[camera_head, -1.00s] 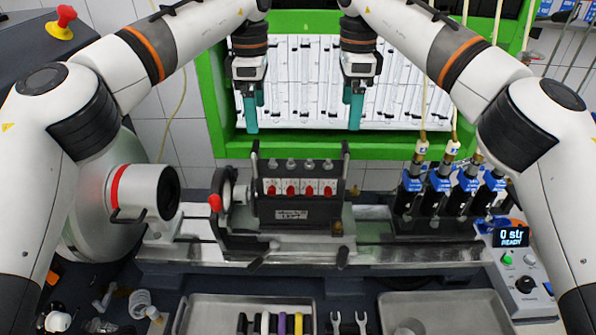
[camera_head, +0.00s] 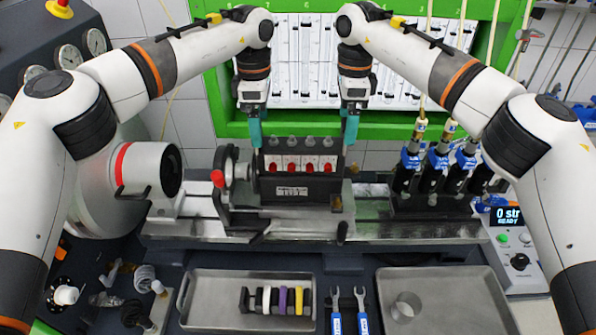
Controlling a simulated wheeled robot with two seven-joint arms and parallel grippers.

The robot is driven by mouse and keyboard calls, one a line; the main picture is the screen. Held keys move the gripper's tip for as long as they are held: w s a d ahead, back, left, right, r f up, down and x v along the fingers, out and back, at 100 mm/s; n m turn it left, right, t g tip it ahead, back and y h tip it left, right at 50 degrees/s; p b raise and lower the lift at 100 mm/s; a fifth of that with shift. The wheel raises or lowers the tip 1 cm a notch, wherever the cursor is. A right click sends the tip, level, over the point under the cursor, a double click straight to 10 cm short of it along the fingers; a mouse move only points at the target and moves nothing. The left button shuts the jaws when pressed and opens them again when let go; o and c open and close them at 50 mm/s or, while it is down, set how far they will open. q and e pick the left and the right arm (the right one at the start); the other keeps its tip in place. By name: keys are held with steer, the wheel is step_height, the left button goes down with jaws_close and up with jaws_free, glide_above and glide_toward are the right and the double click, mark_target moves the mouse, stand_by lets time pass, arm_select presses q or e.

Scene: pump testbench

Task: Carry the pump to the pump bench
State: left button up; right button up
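The pump (camera_head: 308,188) is a dark block with a row of red plugs on white plates and an upright handle at each end. It is upright at the middle of a metal bench with a long rail (camera_head: 405,230), which appears to be the pump bench. I cannot tell how the pump's underside meets the rail. My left gripper (camera_head: 256,142), with teal fingers, is at the top of the pump's left handle. My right gripper (camera_head: 350,142) is at the top of the right handle. The fingers overlap the handles, so their grip is hidden.
A round motor (camera_head: 147,170) stands left of the pump, and several blue-topped injectors (camera_head: 437,160) stand right. A green-framed panel of glass tubes (camera_head: 310,75) rises behind. In front lie a tray with coloured rings (camera_head: 215,302), two wrenches (camera_head: 348,310) and a tray with a cup (camera_head: 460,295).

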arm_select(q)
steer(key=shift+w+f, duration=0.1)
steer(key=shift+f, duration=1.65)
arm_select(e)
steer(key=shift+w+f, duration=0.15)
steer(key=shift+f, duration=1.6)
